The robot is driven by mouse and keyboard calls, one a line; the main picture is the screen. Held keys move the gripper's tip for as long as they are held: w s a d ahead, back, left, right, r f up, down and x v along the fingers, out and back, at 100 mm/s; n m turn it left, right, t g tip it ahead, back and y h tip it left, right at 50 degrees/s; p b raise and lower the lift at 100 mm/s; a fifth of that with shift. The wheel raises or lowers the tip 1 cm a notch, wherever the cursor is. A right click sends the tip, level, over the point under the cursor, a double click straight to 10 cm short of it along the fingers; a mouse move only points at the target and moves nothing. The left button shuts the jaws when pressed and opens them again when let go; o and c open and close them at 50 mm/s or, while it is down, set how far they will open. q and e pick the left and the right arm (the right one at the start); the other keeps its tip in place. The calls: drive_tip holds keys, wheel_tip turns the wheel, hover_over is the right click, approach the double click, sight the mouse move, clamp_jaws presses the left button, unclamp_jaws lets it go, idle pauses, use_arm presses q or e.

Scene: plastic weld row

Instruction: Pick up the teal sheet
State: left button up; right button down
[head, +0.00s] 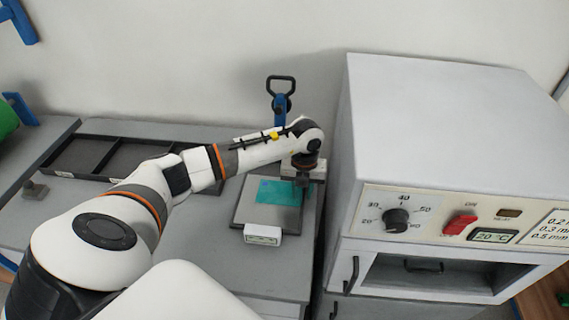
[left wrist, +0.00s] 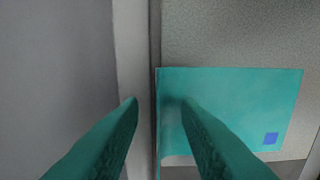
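The teal sheet (head: 277,191) lies on a grey plate (head: 243,213) on the bench, with a small blue square near one corner in the left wrist view (left wrist: 225,90). My left gripper (head: 302,184) is over the sheet's right edge in the head view. In the left wrist view its fingers (left wrist: 158,104) are apart with nothing held between them; one finger is over the sheet and the other is beyond its edge. Whether the fingertips touch the sheet cannot be told. My right gripper is not in view.
A small white display box (head: 262,234) stands at the plate's front edge. A large white oven (head: 440,130) with knob and red switch stands close on the right. A blue-handled clamp (head: 281,100) is behind. A black divided tray (head: 90,157) lies left.

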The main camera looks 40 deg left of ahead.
use_arm(q)
clamp_jaws()
